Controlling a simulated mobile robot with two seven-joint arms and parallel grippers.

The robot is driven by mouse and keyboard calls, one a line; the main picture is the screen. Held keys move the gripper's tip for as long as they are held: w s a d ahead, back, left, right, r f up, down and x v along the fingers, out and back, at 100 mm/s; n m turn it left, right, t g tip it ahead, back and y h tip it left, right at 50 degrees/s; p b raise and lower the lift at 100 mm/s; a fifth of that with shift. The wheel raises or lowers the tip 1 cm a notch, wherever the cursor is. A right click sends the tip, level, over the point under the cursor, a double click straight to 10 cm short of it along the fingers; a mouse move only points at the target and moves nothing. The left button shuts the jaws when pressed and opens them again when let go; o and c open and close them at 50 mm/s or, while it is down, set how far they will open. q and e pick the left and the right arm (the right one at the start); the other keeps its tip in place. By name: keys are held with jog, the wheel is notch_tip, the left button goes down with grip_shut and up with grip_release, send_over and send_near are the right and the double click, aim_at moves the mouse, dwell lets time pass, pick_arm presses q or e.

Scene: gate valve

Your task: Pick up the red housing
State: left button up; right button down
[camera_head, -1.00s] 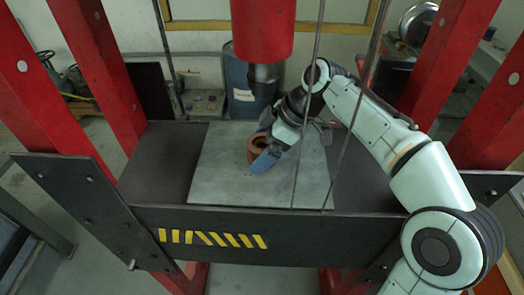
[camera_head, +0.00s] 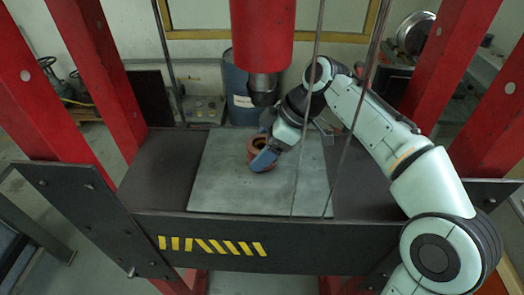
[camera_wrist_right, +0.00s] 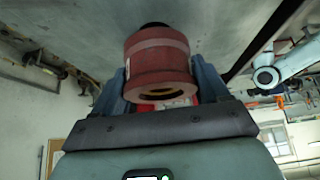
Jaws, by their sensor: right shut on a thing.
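The red housing (camera_head: 252,153) is a short, hollow, brownish-red cylinder over the grey metal plate (camera_head: 225,190). My right gripper (camera_head: 262,157) comes in from the right, with a blue finger across the housing's near side. In the right wrist view, the housing (camera_wrist_right: 158,62) sits between the two blue fingers of the right gripper (camera_wrist_right: 160,85), which are shut on it from both sides. A dark patch shows at its far end against the plate. I cannot tell for sure how large any gap under it is. My left gripper is in neither view.
A red press cylinder with a dark ram (camera_head: 263,85) hangs just behind and above the housing. Two thin dark rods (camera_head: 308,130) run in front of my right arm. Red frame posts (camera_head: 90,75) stand at both sides. The plate's left and front are clear.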

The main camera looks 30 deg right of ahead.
jog(key=shift+d+r, duration=0.1)
jog(key=shift+r, duration=0.85)
jog(key=s+d, duration=0.3)
jog(key=d, duration=0.2)
jog(key=s+d, duration=0.3)
jog(key=d, duration=0.2)
jog(key=s+d, duration=0.3)
jog(key=d, duration=0.2)
jog(key=shift+s+f+b, duration=0.15)
jog(key=shift+b, duration=0.15)
